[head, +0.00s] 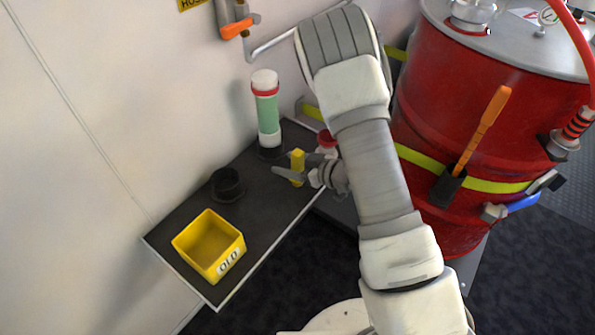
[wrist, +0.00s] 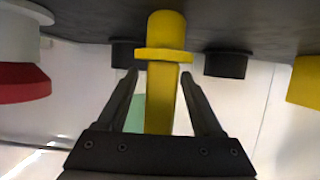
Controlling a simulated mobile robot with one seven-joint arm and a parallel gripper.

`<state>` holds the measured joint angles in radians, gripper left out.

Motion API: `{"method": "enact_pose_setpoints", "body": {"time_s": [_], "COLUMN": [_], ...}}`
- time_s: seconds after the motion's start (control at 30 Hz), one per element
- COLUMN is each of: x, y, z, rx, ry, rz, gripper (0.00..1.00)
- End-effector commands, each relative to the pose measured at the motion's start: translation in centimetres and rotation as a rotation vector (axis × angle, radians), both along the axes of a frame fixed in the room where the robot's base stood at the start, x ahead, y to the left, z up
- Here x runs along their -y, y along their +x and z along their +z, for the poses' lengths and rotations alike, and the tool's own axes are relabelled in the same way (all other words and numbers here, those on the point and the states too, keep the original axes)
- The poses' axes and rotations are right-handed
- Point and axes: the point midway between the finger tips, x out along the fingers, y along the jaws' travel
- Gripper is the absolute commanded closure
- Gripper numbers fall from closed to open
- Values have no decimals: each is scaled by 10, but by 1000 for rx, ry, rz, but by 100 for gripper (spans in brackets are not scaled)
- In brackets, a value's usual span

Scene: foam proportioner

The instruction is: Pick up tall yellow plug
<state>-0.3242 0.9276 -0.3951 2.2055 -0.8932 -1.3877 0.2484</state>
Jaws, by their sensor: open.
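The tall yellow plug (head: 297,161) stands upright on the dark shelf; in the wrist view it also shows (wrist: 161,90), with a wide collar near the shelf end. My gripper (head: 296,168) is open at the plug. In the wrist view my gripper (wrist: 160,77) has one finger on each side of the plug's shaft, near the collar. A gap shows between each finger and the shaft there, most clearly on the right. The end of the shaft towards the palm is hidden behind the gripper body.
A yellow bin (head: 209,247) marked OLD and a black holder (head: 227,184) sit left on the shelf (head: 190,205). A green and white cylinder (head: 267,110) stands behind the plug. A red and white part (wrist: 22,75) is close beside my gripper. A red drum (head: 440,130) stands right.

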Motion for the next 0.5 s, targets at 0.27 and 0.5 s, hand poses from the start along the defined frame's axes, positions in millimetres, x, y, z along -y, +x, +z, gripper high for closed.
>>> {"method": "enact_pose_setpoints", "body": {"time_s": [0.27,0.5], "x": [0,0], "y": [0,0], "z": [0,0], "rx": [-1,-1], "ry": [0,0], "rz": [0,0], "gripper": [43,86]}}
